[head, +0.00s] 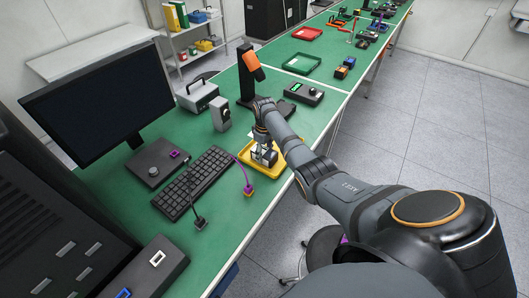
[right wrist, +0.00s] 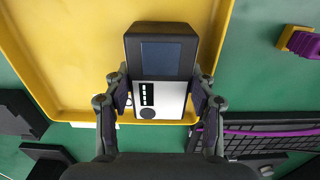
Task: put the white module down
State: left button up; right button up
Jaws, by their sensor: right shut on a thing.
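The white module (right wrist: 158,95) has a pale face with a row of dark slots and a round dark spot, and a black end with a dark screen. My right gripper (right wrist: 160,98) is shut on it, one finger on each side. In the head view the module (head: 264,154) is at the end of my right gripper (head: 265,145), over the yellow tray (head: 245,157). The tray (right wrist: 60,50) also lies behind it in the right wrist view. I cannot tell whether the module touches the tray floor. My left gripper is not in view.
A grey box (head: 220,114), a black stand (head: 246,75) with an orange top and a dark meter (head: 302,93) stand beyond. A monitor (head: 103,103) is at left.

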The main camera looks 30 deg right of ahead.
aim_at(264, 151)
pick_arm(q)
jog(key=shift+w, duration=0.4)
pick_arm(e)
jog(key=shift+f, duration=0.1)
jog(key=o, duration=1.3)
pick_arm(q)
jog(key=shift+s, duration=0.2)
pick_arm(e)
jog(key=shift+r, duration=0.3)
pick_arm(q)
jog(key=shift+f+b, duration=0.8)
pick_arm(e)
notch_tip(264, 151, up, 12)
jog(key=shift+f, duration=0.15)
jog(key=shift+f, duration=0.1)
